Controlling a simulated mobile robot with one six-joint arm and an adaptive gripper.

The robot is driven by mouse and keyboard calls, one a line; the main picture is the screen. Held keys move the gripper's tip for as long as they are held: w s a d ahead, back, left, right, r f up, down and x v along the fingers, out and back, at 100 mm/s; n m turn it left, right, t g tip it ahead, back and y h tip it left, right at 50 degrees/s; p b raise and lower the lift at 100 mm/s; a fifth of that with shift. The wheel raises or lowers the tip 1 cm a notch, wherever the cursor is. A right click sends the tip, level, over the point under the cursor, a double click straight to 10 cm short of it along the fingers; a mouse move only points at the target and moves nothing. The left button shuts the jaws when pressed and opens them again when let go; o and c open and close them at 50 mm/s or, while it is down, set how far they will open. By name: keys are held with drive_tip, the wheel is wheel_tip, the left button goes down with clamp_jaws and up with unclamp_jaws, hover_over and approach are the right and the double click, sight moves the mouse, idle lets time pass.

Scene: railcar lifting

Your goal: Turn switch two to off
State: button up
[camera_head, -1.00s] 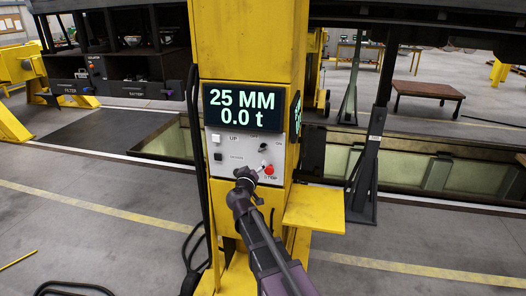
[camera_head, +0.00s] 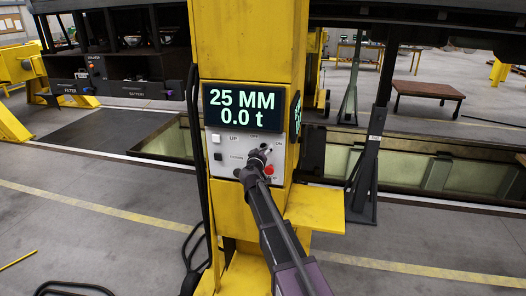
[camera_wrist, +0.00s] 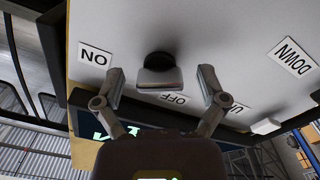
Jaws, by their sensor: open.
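The yellow lifting column carries a pale control panel (camera_head: 226,142) below a display reading 25 MM and 0.0 t. In the wrist view a black-based switch with a grey lever (camera_wrist: 158,82) stands out from the panel. An ON label (camera_wrist: 95,57) is beside it and an OFF label (camera_wrist: 173,98) is near its lever end; I cannot tell its exact setting. My gripper (camera_wrist: 163,80) is open, with one finger on each side of the lever and visible gaps. In the head view my gripper (camera_head: 258,157) covers most of the switch.
A red stop button (camera_head: 269,170) is just below right of my gripper. Square UP (camera_head: 216,138) and DOWN (camera_head: 217,156) buttons are at the panel's left. A yellow shelf (camera_head: 315,208) juts out at lower right, and a black cable hangs left of the column.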

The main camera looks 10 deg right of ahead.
drive_tip(key=shift+w, duration=0.1)
drive_tip(key=c, duration=1.2)
drive_tip(key=shift+o, duration=0.2)
drive_tip(key=shift+d+n, duration=0.1)
drive_tip(key=shift+n, duration=0.4)
drive_tip(key=n, duration=0.5)
drive_tip(key=shift+r, duration=0.1)
drive_tip(key=n, duration=0.6)
drive_tip(key=shift+r, duration=0.1)
drive_tip(key=o, duration=1.2)
drive_tip(key=shift+c, duration=0.2)
